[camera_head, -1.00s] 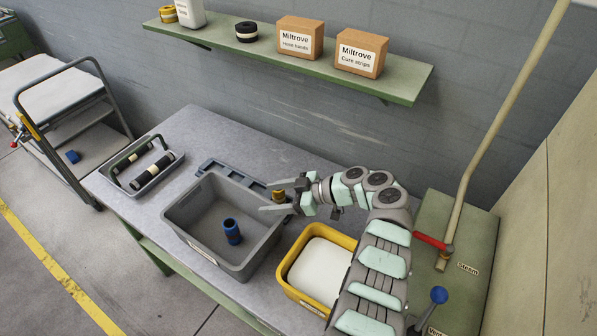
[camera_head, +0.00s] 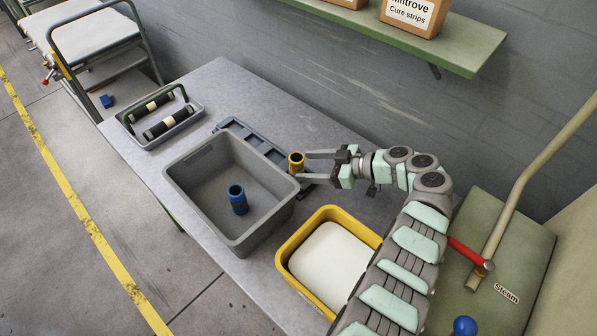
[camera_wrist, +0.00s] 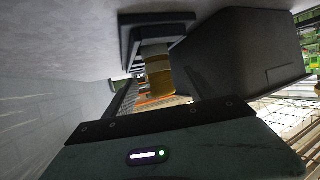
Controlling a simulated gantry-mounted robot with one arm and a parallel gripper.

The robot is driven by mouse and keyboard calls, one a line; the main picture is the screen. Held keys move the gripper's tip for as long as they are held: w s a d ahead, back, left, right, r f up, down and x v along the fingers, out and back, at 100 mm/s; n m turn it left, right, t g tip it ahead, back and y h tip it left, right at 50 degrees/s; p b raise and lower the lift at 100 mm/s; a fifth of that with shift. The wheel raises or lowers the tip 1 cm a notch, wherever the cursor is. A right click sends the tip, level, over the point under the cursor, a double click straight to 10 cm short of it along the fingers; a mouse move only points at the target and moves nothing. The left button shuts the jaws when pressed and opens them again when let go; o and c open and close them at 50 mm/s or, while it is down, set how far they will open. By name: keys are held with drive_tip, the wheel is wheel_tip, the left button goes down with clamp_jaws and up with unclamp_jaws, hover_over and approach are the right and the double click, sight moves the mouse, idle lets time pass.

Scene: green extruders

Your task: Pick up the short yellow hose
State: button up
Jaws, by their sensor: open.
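The short yellow hose (camera_head: 296,163) stands upright at the right end of a blue-grey rack (camera_head: 240,126), behind the grey bin's right corner. My gripper (camera_head: 304,166) reaches in from the right with its fingers apart. Its fingertips are at the hose, one on the far side and one on the near side. In the wrist view the hose (camera_wrist: 160,78) shows ahead between the two fingers. I cannot tell whether either finger touches it.
A grey bin (camera_head: 185,205) holding a short blue hose (camera_head: 238,200) stands just in front. A yellow tub (camera_head: 283,262) with white contents is at the front right. A tray (camera_head: 200,108) with dark rollers sits at left. A shelf (camera_head: 465,50) hangs behind.

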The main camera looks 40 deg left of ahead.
drive_tip(key=x, duration=0.7)
drive_tip(key=shift+s+a+f, duration=0.1)
drive_tip(key=shift+a+f, duration=0.1)
drive_tip(key=shift+a, duration=0.1)
clamp_jaws()
idle(0.4)
